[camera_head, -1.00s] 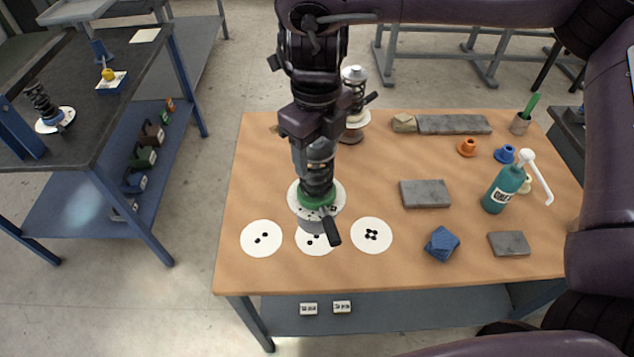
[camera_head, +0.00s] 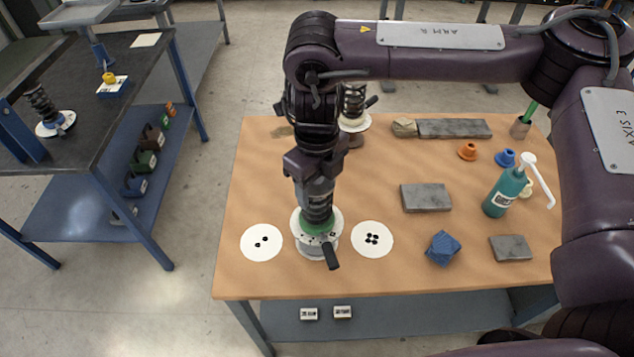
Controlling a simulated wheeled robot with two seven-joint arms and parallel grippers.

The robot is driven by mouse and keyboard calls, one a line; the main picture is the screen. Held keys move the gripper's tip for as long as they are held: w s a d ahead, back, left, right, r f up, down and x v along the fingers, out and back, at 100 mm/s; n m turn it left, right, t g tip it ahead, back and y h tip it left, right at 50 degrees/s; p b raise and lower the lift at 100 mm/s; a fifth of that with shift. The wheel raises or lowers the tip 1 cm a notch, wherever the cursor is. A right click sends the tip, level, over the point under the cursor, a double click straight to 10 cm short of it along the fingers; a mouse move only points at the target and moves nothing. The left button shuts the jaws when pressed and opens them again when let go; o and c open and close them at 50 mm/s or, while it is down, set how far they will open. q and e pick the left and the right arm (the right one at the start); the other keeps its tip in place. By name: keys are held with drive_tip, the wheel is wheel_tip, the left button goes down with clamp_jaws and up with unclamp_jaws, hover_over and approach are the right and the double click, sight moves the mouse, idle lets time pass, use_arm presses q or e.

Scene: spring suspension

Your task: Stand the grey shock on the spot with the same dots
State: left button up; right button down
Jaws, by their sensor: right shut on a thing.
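My right gripper (camera_head: 315,172) points down and is shut on the grey shock (camera_head: 317,204). The shock is upright, with a dark spring, a green ring, a white disc, a grey base and a black lever. It is over the middle white spot, which it hides. I cannot tell whether its base touches the table. Marks on its disc are too small to read. The left white spot (camera_head: 261,252) has a few black dots. The right white spot (camera_head: 372,252) has several dots. My left gripper is not in view.
Another spring shock (camera_head: 354,100) stands at the back of the wooden table, partly behind my arm. Grey blocks (camera_head: 426,196), a blue block (camera_head: 442,248) and a green pump bottle (camera_head: 503,192) are to the right. A blue-based shock (camera_head: 42,103) stands on the left bench.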

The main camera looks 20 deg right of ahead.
drive_tip(key=shift+c, duration=2.4)
unclamp_jaws()
drive_tip(key=shift+f, duration=0.1)
wheel_tip(320, 180, up, 12)
drive_tip(key=shift+r, duration=0.15)
